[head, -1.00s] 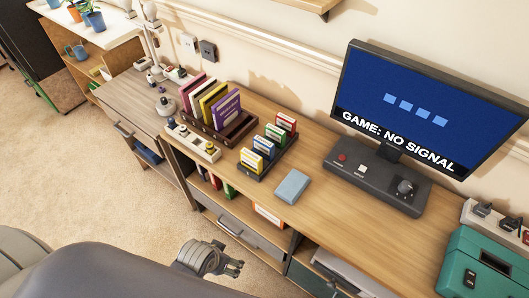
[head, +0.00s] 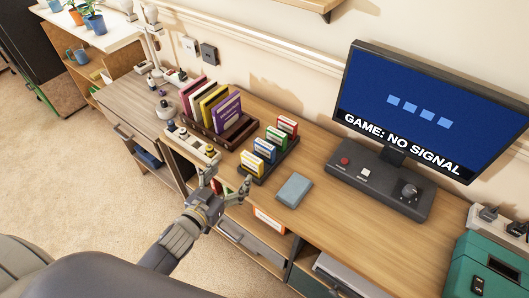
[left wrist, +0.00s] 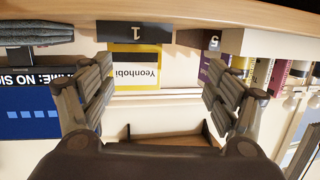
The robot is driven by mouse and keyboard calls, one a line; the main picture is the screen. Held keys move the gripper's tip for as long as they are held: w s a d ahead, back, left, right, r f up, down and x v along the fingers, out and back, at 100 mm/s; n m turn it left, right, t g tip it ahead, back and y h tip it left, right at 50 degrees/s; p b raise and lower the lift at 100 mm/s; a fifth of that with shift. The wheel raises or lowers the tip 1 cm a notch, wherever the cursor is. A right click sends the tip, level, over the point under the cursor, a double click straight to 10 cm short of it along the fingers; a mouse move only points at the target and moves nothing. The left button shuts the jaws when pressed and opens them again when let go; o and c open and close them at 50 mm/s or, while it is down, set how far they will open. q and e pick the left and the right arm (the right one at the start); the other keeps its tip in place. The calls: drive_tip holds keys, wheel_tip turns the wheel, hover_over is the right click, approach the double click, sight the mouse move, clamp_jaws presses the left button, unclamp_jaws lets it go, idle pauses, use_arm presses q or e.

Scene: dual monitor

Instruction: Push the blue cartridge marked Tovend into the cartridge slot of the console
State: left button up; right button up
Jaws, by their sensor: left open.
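A blue cartridge (head: 265,151) stands upright in a small dark rack (head: 285,158), between a yellow and a green cartridge. Its label is too small to read. The dark console (head: 380,182) sits under the monitor at the right, with a red button, a white button and a knob; I cannot make out its slot. My left gripper (head: 227,181) is open and empty at the desk's front edge, just before the rack. In the left wrist view, upside down, the yellow cartridge marked Yeonhobi (left wrist: 136,68) shows between the open fingers (left wrist: 158,82); the blue one is hidden there.
A larger rack of tall cases (head: 215,110) stands behind left, with a power strip (head: 193,147) before it. A grey-blue box (head: 294,190) lies right of the rack. The monitor (head: 425,110) reads "GAME: NO SIGNAL". A teal case (head: 490,265) is at the right.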

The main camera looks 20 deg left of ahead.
sight(247, 162)
use_arm(q)
drive_tip(key=shift+w+d+r+m+t+h, duration=0.2)
drive_tip(key=shift+d+r+m+t+h, duration=0.15)
drive_tip(key=shift+h, duration=0.25)
drive_tip(key=shift+s+d+r+m+t+h, duration=0.1)
drive_tip(key=shift+d+r+m+t+h, duration=0.15)
drive_tip(key=shift+h, duration=0.3)
drive_tip(key=shift+d+r+m+t+h, duration=0.1)
drive_tip(key=shift+m+h, duration=0.2)
drive_tip(key=shift+h, duration=0.25)
drive_tip(key=shift+w+d, duration=0.15)
drive_tip(key=shift+w, duration=0.1)
drive_tip(key=x, duration=0.4)
drive_tip(key=shift+w+d, duration=0.1)
drive_tip(key=shift+w, duration=0.15)
drive_tip(key=x, duration=0.2)
drive_tip(key=p+x, duration=0.1)
drive_tip(key=x, duration=0.2)
drive_tip(key=shift+w+d+f, duration=0.2)
drive_tip(key=shift+d+f, duration=0.1)
drive_tip(key=shift+d, duration=0.15)
drive_tip(key=c, duration=1.2)
